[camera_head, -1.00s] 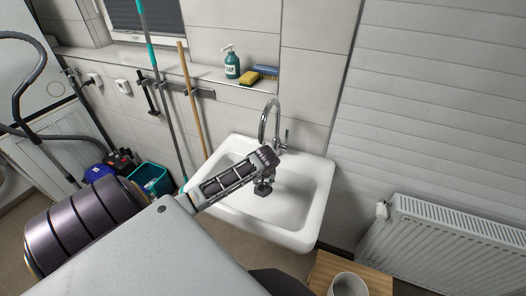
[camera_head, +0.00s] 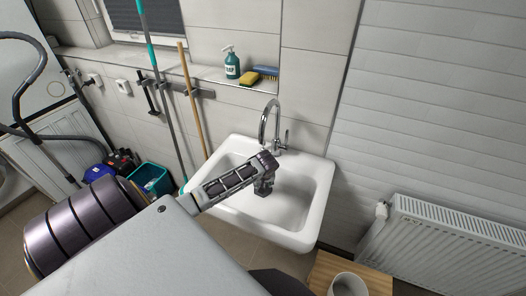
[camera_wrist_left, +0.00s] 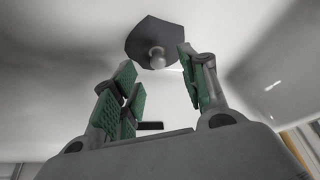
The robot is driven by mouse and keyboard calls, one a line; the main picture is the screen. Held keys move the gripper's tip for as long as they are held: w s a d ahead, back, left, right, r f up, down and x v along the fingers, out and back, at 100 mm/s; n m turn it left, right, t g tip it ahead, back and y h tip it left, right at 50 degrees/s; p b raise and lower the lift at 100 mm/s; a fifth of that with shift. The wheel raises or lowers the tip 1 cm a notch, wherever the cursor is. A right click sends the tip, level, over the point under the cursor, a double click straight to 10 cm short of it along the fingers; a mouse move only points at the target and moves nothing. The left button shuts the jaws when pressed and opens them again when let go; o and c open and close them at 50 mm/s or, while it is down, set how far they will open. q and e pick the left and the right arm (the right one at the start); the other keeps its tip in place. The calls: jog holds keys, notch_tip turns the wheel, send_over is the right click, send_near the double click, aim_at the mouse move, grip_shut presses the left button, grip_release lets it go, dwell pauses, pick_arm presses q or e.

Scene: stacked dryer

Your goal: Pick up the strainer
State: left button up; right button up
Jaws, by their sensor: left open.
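The strainer (camera_wrist_left: 150,42) is a dark, angular flat piece with a small pale round knob, lying on the white sink bottom in the left wrist view. My left gripper (camera_wrist_left: 160,78) is open, with its green-padded fingers pointing toward the strainer. The knob shows beyond and between the fingertips, and the fingers hold nothing. In the head view my left gripper (camera_head: 264,188) is down inside the white sink (camera_head: 308,205). The strainer cannot be made out there. My right gripper is not in view.
A chrome faucet (camera_head: 268,122) stands at the sink's back edge, close behind my left wrist. A soap bottle (camera_head: 232,64) and sponges (camera_head: 250,76) sit on the ledge. A radiator (camera_head: 445,240) and a wooden surface with a white cup (camera_head: 348,285) are at right.

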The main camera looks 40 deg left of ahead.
pick_arm(q)
jog(key=shift+x, duration=2.1)
jog(key=shift+w, duration=0.1)
jog(key=shift+c, duration=0.2)
grip_shut()
